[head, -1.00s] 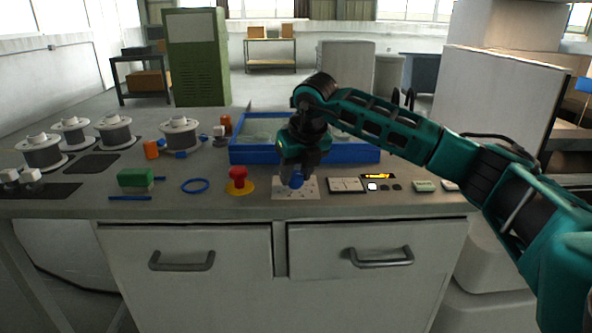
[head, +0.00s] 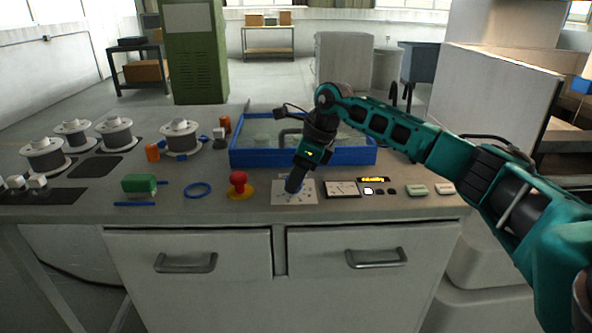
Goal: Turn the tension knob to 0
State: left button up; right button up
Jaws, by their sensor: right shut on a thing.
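My right gripper (head: 293,183) points down at the plate and is shut on the knob, tilted in the picture. The fingers hide much of the knob, and I cannot read which mark it points to. My left gripper is not in view.
A red mushroom button (head: 238,179) on a yellow base stands left of the plate. A second white panel (head: 342,189) and a small yellow-lit display (head: 373,180) lie to the right. A blue-rimmed tray (head: 250,157) is behind. Wire spools (head: 181,137) stand at the left.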

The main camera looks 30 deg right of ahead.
jog(key=n, duration=0.2)
jog(key=n+g+p, duration=0.1)
jog(key=n, duration=0.1)
jog(key=shift+w+r+n+g+y, duration=0.2)
jog(key=shift+n+g+y, duration=0.1)
jog(key=shift+y, duration=0.1)
jog(key=n+g, duration=0.1)
jog(key=n, duration=0.1)
jog(key=shift+f+n, duration=0.1)
jog(key=shift+n, duration=0.2)
jog(key=shift+w+n+g+b, duration=0.1)
jog(key=shift+n+g+b, duration=0.2)
jog(key=shift+n, duration=0.5)
jog(key=shift+n+g, duration=0.4)
jog(key=shift+n, duration=0.7)
pick_arm(q)
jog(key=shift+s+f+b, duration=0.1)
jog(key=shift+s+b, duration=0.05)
jog(key=shift+b, duration=0.15)
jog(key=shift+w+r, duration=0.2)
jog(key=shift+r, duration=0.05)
pick_arm(e)
jog(key=shift+n, duration=0.3)
